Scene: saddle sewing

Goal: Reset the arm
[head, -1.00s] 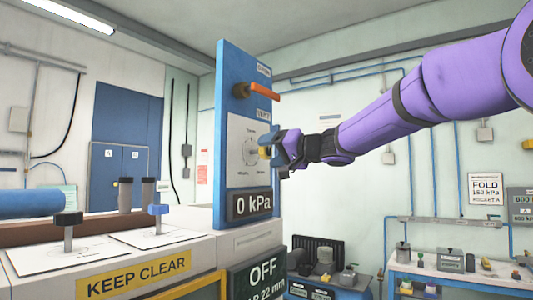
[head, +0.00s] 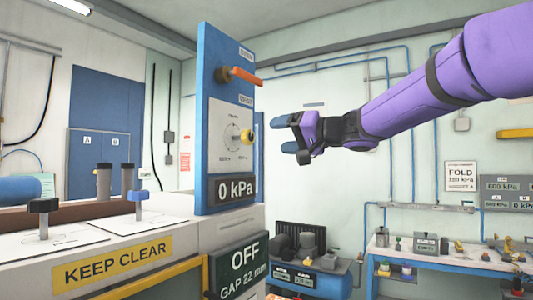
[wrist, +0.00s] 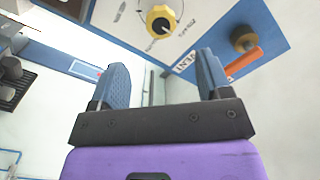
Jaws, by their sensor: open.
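My gripper (head: 288,133) is at the end of my purple arm, in the air to the right of the blue control panel (head: 207,110). In the wrist view my gripper (wrist: 160,80) has its two blue fingers apart with nothing between them. A yellow knob (head: 247,136) sticks out from the panel's white dial, and a clear gap separates it from the fingers. The yellow knob also shows in the wrist view (wrist: 160,21), beyond the fingers. The orange lever (head: 246,78) sits above the dial. The display (head: 236,188) reads 0 kPa.
A machine bed with a KEEP CLEAR label (head: 112,261) and two knobs on stems stands at the lower left. A sign (head: 239,265) reads OFF, GAP 22 mm. A workbench (head: 440,260) with small items stands at the right back. The air around my gripper is free.

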